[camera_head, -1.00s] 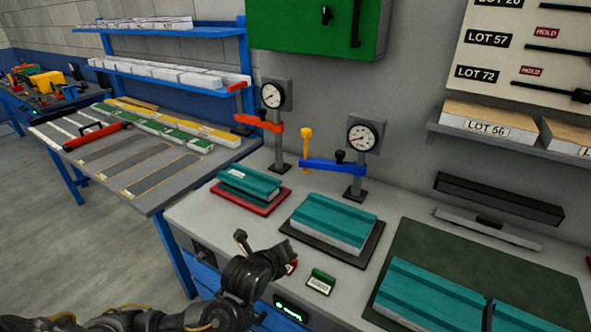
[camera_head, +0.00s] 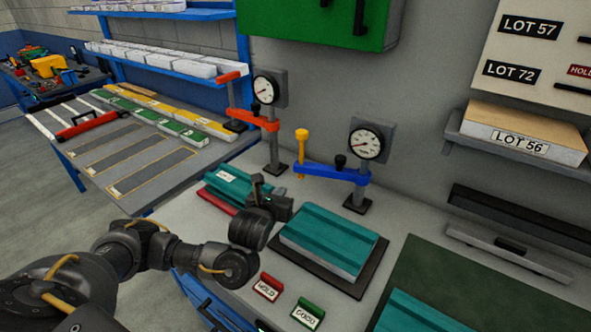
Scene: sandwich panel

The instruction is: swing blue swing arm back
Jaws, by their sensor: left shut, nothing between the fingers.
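The blue swing arm (camera_head: 331,172) is mounted on the right gauge post (camera_head: 358,190) and points left, with a yellow handle (camera_head: 301,150) upright at its free end and a black knob on top. My left gripper (camera_head: 262,184) is shut and empty. It is left of and below the yellow handle, in front of the left gauge post, apart from the blue arm. It partly hides another teal panel (camera_head: 228,181). My right gripper is not in view.
An orange swing arm (camera_head: 252,118) is on the left gauge post. Red HOLD (camera_head: 267,287) and green GOOD (camera_head: 307,313) tags stand at the bench front. A green mat (camera_head: 440,265) lies at right. A green box (camera_head: 310,20) hangs on the wall above.

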